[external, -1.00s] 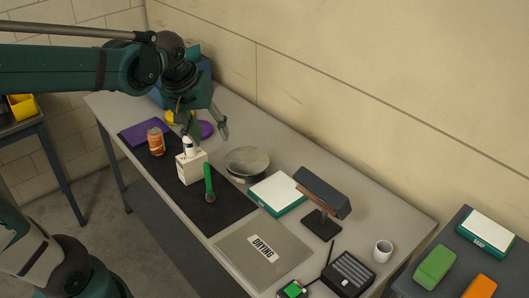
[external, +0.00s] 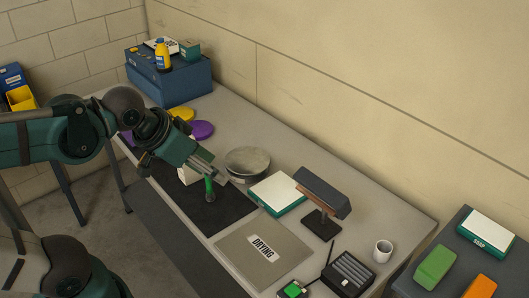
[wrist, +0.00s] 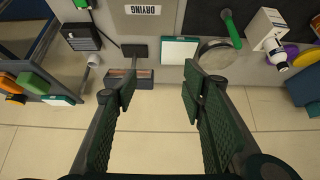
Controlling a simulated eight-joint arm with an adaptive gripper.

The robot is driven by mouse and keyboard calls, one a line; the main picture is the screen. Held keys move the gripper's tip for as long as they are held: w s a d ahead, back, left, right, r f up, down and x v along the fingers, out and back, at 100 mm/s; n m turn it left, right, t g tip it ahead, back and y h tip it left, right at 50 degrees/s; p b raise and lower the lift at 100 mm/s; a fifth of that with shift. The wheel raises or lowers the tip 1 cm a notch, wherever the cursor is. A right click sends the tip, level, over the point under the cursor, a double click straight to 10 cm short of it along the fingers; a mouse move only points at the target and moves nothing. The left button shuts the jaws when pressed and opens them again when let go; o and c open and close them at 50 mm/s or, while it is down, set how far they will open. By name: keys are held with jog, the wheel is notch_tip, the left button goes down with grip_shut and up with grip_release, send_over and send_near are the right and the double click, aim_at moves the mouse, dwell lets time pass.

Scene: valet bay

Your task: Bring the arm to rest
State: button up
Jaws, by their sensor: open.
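My gripper (external: 218,176) hangs above the workbench, beside the green-handled brush (external: 209,188) and the shallow grey bowl (external: 247,163). In the wrist view my gripper (wrist: 158,90) is open, its two green fingers wide apart with nothing between them. My teal arm reaches in from the left of the external view. It hides most of the white box (external: 185,175) and the bottle on it. The bottle (wrist: 276,52) shows in the wrist view.
A dark mat (external: 222,215), a DRYING board (external: 240,262), a white-and-green tray (external: 277,192), a lamp (external: 322,192), a radio (external: 350,272) and a mug (external: 383,250) occupy the bench. A blue toolbox (external: 175,86) stands at the back. The wall runs along the bench.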

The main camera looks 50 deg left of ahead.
dwell(0.4)
notch_tip(320, 180, down, 10)
jog(key=b, duration=1)
dwell(0.8)
